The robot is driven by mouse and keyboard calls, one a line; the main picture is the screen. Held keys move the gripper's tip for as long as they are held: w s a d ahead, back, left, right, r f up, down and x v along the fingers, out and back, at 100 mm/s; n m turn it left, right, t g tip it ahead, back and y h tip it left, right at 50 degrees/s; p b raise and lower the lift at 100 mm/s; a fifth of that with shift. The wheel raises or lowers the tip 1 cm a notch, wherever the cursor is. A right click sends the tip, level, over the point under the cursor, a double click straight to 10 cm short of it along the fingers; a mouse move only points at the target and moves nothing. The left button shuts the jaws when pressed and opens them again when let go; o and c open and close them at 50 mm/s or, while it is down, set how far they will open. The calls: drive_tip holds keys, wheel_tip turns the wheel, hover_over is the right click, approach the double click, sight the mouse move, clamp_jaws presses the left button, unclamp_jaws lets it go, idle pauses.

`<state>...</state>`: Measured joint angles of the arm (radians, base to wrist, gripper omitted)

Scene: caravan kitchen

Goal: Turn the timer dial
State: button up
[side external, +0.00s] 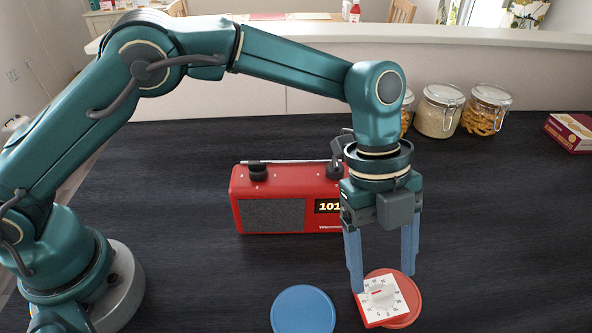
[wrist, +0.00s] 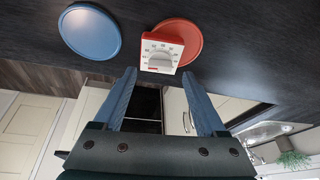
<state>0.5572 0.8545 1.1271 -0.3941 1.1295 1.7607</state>
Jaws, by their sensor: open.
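The timer (side external: 382,298) is a small white-faced square with red sides, a ring of numbers and a dial (side external: 380,294) in its middle. It sits on a red round disc (side external: 414,303) on the dark counter. In the wrist view the timer (wrist: 160,56) and its pale dial (wrist: 162,57) show just beyond the fingertips, over the red disc (wrist: 186,35). My gripper (side external: 383,283) points down with its two blue fingers apart, one on each side of the timer in the side view. The fingers (wrist: 160,102) are empty in the wrist view. I cannot tell whether a fingertip touches the timer.
A blue disc (side external: 303,310) lies left of the timer. A red radio (side external: 285,200) stands behind my gripper. Glass jars (side external: 438,110) and a red box (side external: 570,132) stand at the back right. The counter right of the timer is clear.

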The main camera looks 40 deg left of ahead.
drive_tip(key=shift+v, duration=1.1)
drive_tip(key=c, duration=0.7)
drive_tip(key=shift+d+f+n, duration=0.2)
drive_tip(key=shift+d+n, duration=0.05)
drive_tip(key=shift+n, duration=0.35)
clamp_jaws()
drive_tip(key=shift+s+d+n+h, duration=0.1)
drive_tip(key=shift+s+n+h, duration=0.1)
drive_tip(key=shift+n, duration=0.3)
drive_tip(key=shift+s+d+n+h, duration=0.1)
drive_tip(key=shift+n+h, duration=0.1)
drive_tip(key=shift+n, duration=0.3)
drive_tip(key=shift+a+r+n+h, duration=0.1)
drive_tip(key=shift+n+h, duration=0.1)
drive_tip(key=shift+n, duration=0.4)
drive_tip(key=shift+a+r+n+h, duration=0.1)
drive_tip(key=shift+a+n+h, duration=0.1)
drive_tip(key=shift+n, duration=0.4)
drive_tip(key=a+r+n+t+h, duration=0.25)
drive_tip(key=a+n, duration=0.45)
drive_tip(key=n, duration=0.4)
drive_tip(key=x, duration=0.9)
drive_tip(key=shift+w+d+f, duration=0.1)
drive_tip(key=shift+w+d, duration=0.15)
drive_tip(key=shift+w, duration=0.15)
